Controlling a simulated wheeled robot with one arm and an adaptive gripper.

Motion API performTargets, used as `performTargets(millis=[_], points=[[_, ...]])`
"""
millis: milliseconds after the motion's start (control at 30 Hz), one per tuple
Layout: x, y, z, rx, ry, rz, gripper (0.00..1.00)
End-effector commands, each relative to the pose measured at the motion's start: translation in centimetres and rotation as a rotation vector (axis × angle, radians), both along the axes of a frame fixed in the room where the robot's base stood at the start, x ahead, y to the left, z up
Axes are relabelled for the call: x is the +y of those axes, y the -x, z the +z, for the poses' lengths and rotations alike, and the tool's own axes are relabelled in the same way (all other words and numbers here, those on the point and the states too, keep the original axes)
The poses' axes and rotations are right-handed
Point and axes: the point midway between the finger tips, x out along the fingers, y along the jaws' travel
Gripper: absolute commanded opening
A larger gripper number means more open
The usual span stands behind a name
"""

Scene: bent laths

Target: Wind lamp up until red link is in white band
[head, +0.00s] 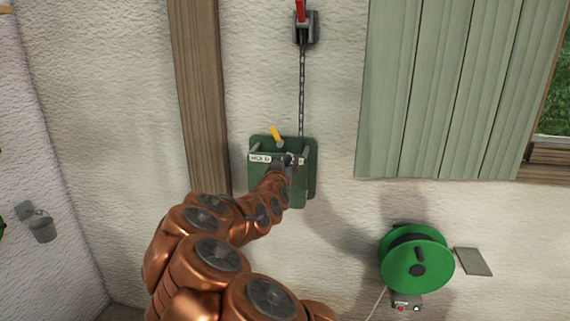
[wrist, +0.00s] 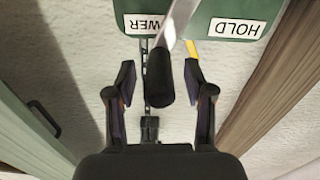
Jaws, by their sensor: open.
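The green winch box (head: 307,182) is on the wall, with a yellow lever (head: 277,135) at its top and a chain (head: 302,85) rising from it to a dark bracket (head: 306,29). A red piece (head: 300,10) shows above the bracket, cut by the frame edge; I cannot tell if it is the red link. No lamp or white band can be made out. My gripper (head: 290,161) is in front of the box. In the wrist view my gripper (wrist: 160,74) is open, with the black crank handle (wrist: 159,80) between its fingers, apart from both. A grey crank arm (wrist: 182,20) joins the handle.
HOLD (wrist: 237,27) and partly hidden LOWER (wrist: 145,23) labels are on the box. A wooden post (head: 198,90) stands left of it, a green shutter (head: 440,90) upper right. A green reel (head: 395,265) hangs lower right. Bare wall lies between box and reel.

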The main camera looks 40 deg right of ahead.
Motion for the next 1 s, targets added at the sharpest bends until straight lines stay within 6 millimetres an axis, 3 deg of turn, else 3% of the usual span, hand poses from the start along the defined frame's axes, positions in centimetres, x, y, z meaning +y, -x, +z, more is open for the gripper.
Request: performTargets(millis=[133,633,1000], points=[[0.0,0.02,0.01,0.0,0.0,0.0,0.52],[0.01,0.04,0.02,0.0,0.0,0.0,0.0],[0.0,0.05,0.02,0.0,0.0,-0.001,0.0]])
